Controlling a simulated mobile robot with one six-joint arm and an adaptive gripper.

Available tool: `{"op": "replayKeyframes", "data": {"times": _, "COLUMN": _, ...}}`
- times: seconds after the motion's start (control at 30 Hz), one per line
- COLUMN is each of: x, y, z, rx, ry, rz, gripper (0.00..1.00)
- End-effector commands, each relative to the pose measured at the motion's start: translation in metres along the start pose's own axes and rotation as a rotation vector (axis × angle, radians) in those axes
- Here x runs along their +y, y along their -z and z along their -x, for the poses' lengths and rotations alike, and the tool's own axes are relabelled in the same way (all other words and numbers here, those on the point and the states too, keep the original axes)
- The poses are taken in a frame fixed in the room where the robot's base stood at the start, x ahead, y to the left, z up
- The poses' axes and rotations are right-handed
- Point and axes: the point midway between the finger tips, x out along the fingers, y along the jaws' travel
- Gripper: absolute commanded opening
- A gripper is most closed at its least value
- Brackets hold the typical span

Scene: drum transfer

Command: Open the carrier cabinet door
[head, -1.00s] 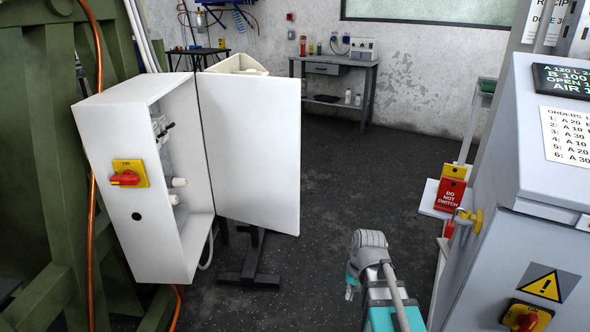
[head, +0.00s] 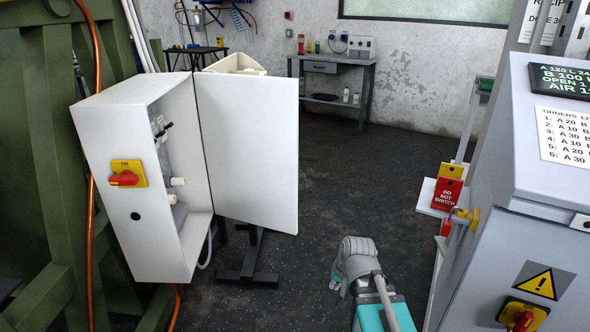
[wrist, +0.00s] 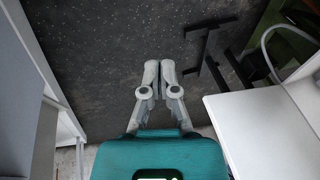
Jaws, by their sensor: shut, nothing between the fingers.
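The white carrier cabinet (head: 128,225) stands at the left in the head view. Its door (head: 250,150) is swung wide open to the right, and valves and fittings show inside. A red and yellow switch (head: 128,174) sits on its side. In the wrist view, white panels of what looks like the cabinet (wrist: 255,140) show at the right. My gripper (wrist: 161,66) is shut and empty in the wrist view, over the dark floor and apart from the white panels. In the head view my arm shows at the bottom, right of the door; the fingertips are hard to make out there.
A grey control cabinet (head: 475,255) with a display and order list stands at the right. Red and yellow tags (head: 447,190) hang beside it. A black stand (head: 247,270) is under the cabinet door. A bench (head: 335,72) is at the back wall. The floor between is clear.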

Motion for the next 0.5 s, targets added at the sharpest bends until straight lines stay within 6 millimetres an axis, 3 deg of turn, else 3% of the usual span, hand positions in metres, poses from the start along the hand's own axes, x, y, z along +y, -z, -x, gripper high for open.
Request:
{"op": "replayKeyframes", "data": {"times": 0.27, "x": -0.081, "y": 0.054, "z": 0.005, "rx": 0.211, "ry": 0.277, "rz": -0.223, "gripper": 0.00}}
{"op": "replayKeyframes", "data": {"times": 0.5, "x": -0.151, "y": 0.101, "z": 0.030, "rx": 0.357, "ry": 0.588, "rz": -0.511, "gripper": 0.00}}
